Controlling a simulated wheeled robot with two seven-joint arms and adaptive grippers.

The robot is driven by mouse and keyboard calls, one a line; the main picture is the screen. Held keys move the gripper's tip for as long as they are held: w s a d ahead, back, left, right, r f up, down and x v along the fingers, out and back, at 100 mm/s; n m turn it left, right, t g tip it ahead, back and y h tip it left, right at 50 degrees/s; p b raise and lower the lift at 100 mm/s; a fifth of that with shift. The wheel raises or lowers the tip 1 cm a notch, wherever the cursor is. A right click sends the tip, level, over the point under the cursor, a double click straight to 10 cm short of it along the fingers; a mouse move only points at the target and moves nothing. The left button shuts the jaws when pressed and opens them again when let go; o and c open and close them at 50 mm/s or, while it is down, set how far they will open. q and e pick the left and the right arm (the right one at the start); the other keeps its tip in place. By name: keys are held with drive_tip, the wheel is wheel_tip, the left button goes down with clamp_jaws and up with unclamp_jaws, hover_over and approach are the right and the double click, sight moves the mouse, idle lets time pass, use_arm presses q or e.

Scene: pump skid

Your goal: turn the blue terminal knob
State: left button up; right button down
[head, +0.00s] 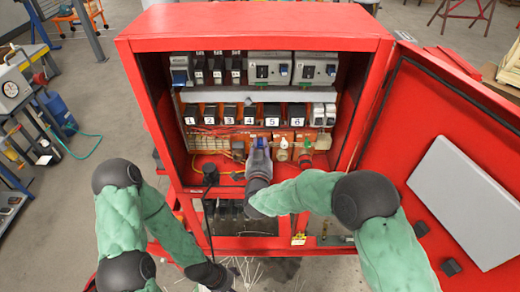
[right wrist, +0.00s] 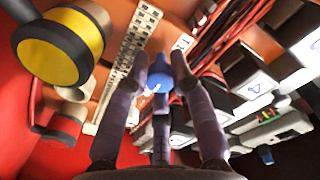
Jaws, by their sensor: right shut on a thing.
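In the head view my right gripper (head: 259,148) reaches into the open red cabinet (head: 250,42), below the numbered row, and largely covers the knob there. I cannot tell how far the knob is turned.
Numbered black modules (head: 249,109) sit above my right gripper. A black plug (head: 210,173) with a cable is to its left. A white knob (head: 282,154) and a green-topped fitting (head: 307,146) are close on its right. The cabinet door (head: 440,120) stands open at right.

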drive_tip(key=shift+r, duration=0.1)
drive_tip(key=c, duration=1.1)
unclamp_jaws()
drive_tip(key=shift+o, duration=0.2)
drive_tip(key=s, duration=1.2)
drive_tip(key=shift+a, duration=0.15)
